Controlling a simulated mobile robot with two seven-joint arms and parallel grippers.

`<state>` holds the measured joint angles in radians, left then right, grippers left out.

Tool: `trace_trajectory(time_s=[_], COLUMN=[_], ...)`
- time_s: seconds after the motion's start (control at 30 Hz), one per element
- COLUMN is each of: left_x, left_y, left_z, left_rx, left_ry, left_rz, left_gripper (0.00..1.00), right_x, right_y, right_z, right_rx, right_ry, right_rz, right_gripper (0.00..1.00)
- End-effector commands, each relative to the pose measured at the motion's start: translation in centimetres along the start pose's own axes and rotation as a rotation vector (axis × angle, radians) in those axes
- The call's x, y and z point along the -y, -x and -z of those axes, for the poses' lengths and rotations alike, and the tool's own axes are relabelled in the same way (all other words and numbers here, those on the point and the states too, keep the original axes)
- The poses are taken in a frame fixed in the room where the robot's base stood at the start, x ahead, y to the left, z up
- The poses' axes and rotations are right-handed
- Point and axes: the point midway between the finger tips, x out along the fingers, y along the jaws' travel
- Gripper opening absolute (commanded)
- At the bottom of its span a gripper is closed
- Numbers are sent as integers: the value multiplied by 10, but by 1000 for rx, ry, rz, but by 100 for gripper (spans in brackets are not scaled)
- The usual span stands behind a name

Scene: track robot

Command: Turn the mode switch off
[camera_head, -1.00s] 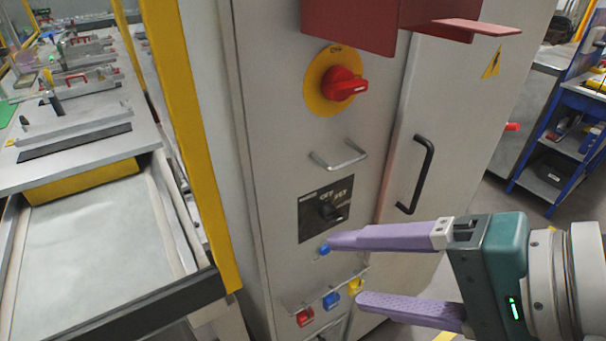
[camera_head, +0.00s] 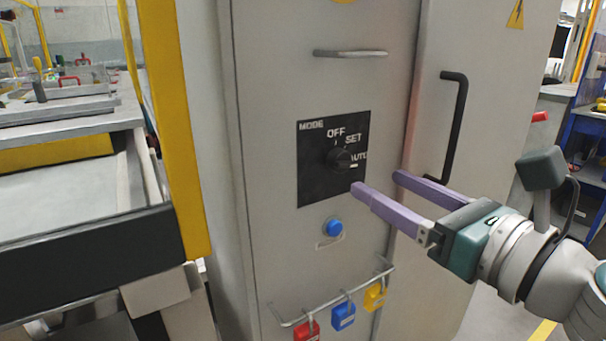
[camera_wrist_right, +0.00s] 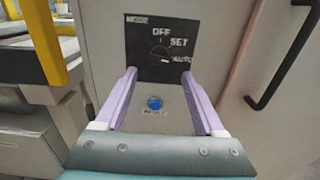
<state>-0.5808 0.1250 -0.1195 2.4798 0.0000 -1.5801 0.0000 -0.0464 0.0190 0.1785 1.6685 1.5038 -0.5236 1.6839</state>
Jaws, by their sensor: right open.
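The mode switch is a black knob (camera_head: 341,157) on a black plate (camera_head: 313,184) marked MODE, OFF, SET and AUTO, on the grey cabinet front. Its pointer seems turned toward the AUTO side. My right gripper (camera_head: 376,181) is open and empty, in front of and to the lower right of the knob. In the right wrist view the plate (camera_wrist_right: 140,65) and knob (camera_wrist_right: 160,53) lie beyond the two purple fingers (camera_wrist_right: 158,82), which spread to either side below the knob. My left gripper is not in view.
A blue button (camera_head: 333,228) sits below the plate. A rail (camera_head: 287,322) with red, blue and yellow padlocks is lower down. A metal handle (camera_head: 350,53) is above, and a black door handle (camera_head: 459,120) stands to the right. A yellow post (camera_head: 172,120) is at left.

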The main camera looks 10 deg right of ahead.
Motion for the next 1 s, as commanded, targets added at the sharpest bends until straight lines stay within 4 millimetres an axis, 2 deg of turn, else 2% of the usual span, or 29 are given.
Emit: trace_trajectory(time_s=[0.2, 0.4, 0.77, 1.0], left_x=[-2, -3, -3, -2], left_y=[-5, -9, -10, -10], left_z=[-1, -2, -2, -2], left_rx=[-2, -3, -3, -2], left_ry=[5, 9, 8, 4], left_rz=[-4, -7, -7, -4], left_gripper=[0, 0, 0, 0], right_x=[0, -1, -1, -1], right_y=[-43, -67, -74, -74], right_z=[0, 1, 0, 0], right_rx=[3, 0, -1, -1], right_ry=[1, 2, 4, 4], right_rz=[-2, -3, -3, -3], right_gripper=[71, 71, 71, 46])
